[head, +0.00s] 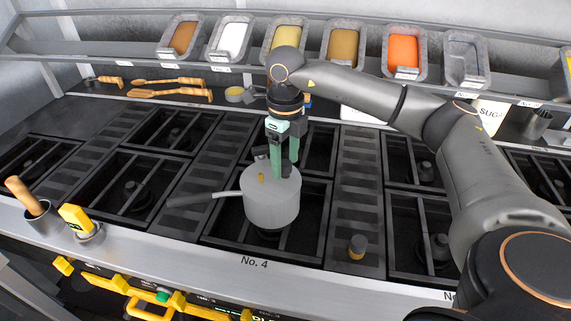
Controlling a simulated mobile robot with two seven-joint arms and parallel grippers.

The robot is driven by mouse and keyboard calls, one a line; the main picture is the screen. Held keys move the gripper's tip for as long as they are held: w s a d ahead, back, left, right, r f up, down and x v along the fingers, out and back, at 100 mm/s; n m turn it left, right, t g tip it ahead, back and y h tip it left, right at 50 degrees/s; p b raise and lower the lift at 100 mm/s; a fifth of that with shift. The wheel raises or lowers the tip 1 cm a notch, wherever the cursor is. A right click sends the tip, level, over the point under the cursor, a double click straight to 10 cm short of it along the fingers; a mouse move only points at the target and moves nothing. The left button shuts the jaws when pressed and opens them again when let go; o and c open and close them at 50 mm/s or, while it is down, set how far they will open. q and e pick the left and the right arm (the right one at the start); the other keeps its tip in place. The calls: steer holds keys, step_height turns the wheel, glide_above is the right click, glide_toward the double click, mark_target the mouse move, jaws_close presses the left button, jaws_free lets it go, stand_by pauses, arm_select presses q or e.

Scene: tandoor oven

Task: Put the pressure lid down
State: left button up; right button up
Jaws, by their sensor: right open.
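A grey pressure cooker (271,208) with a long dark handle pointing left stands on the burner grate marked No. 4. Its flat grey pressure lid (258,187) sits on top of the pot and looks level; whether it is fully seated I cannot tell. A small yellow fitting stands on the lid. My right gripper (285,169) points down from above with its green fingers open, right over the lid. The fingers hide part of the lid and a dark piece behind them. Whether they touch the lid is unclear. My left gripper is out of view.
Dark burner grates (133,186) lie on both sides, mostly empty. A small dark jar (357,247) stands right of the cooker. Spice trays (405,50) line the back shelf, above wooden utensils (170,93).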

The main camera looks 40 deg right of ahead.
step_height(320, 180, up, 11)
steer(key=shift+f, duration=0.15)
